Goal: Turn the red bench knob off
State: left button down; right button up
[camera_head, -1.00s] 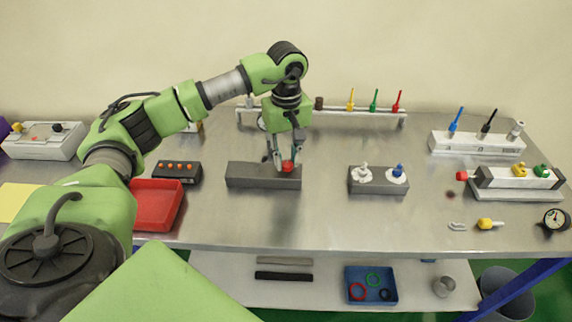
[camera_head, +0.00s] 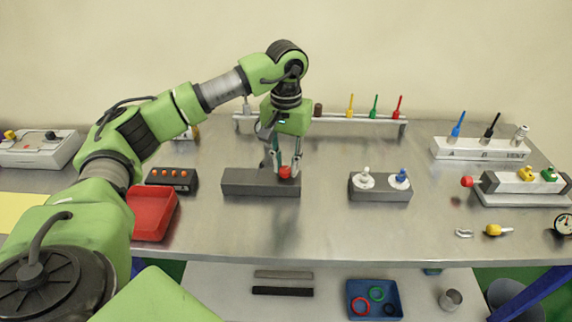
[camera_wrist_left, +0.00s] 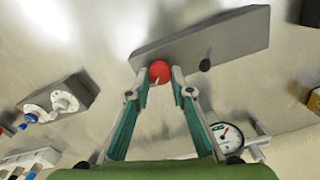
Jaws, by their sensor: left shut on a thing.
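The red bench knob (camera_head: 285,172) sits at the right part of a long grey block (camera_head: 255,182) on the steel bench. My left gripper (camera_head: 286,166) comes down on it from above, with its fingertips closed on the knob's sides. In the left wrist view the red knob (camera_wrist_left: 160,72) shows between the two fingertips, with a pale line mark on its face. The grey block (camera_wrist_left: 212,45) lies behind it in that view. My right gripper is not in view.
A grey block with white and blue valves (camera_head: 380,187) stands to the right. A red tray (camera_head: 152,213) and a box with orange buttons (camera_head: 171,179) are at the left. A rail with coloured levers (camera_head: 330,118) stands behind.

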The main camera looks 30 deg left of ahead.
aim_at(286, 168)
pick_arm(q)
jog(key=shift+r, duration=0.1)
dwell(0.4)
jog(key=c, duration=1.8)
grip_release()
notch_tip(286, 168, up, 12)
jog(key=shift+f, duration=0.1)
